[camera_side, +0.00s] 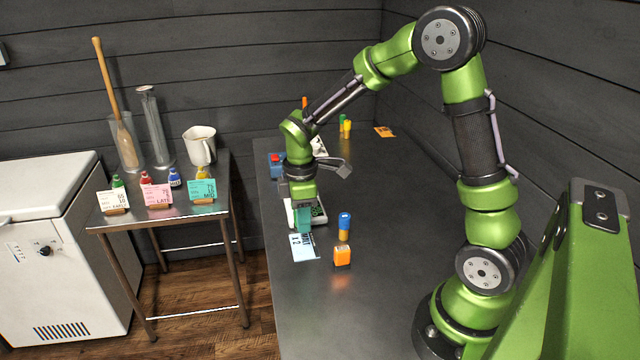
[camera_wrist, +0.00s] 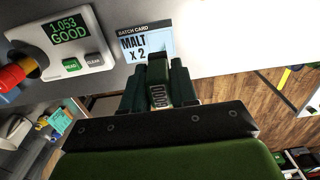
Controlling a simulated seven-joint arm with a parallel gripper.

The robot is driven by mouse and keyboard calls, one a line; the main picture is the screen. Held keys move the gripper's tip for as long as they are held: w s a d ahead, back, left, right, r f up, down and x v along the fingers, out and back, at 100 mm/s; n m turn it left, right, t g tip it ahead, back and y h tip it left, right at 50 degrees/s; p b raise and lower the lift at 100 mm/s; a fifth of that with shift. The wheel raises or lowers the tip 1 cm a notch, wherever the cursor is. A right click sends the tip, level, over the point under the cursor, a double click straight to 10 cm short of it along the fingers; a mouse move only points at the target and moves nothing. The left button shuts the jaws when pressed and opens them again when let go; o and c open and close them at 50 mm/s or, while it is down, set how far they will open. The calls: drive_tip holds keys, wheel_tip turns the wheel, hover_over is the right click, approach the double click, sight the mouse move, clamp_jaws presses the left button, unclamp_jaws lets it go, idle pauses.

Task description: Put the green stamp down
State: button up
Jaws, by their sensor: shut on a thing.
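My gripper (camera_side: 303,228) points down over the dark bench, just above the pale blue batch card (camera_side: 305,248). In the wrist view my gripper (camera_wrist: 158,72) is shut on a small dark piece, the green stamp (camera_wrist: 158,88). It is mostly hidden between the fingers, so its colour is hard to tell. The batch card, lettered "MALT x 2", lies just beyond the fingertips in the wrist view (camera_wrist: 146,46). I cannot tell whether the stamp touches the card.
A white meter (camera_side: 319,212) reading "1.053 GOOD" stands beside the card. A blue-and-yellow piece (camera_side: 344,226) and an orange block (camera_side: 342,256) stand to the right. A side table (camera_side: 185,212) holds cards, a jug and cylinders. The bench's right front is clear.

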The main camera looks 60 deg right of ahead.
idle(0.5)
drive_tip(key=r, duration=0.1)
hover_over(309, 276)
wheel_tip(309, 276, down, 3)
drive_tip(key=shift+s+f, duration=0.1)
drive_tip(key=shift+f, duration=2.35)
drive_tip(key=shift+f, duration=0.1)
drive_tip(key=o, duration=0.8)
drive_tip(key=shift+o, duration=0.2)
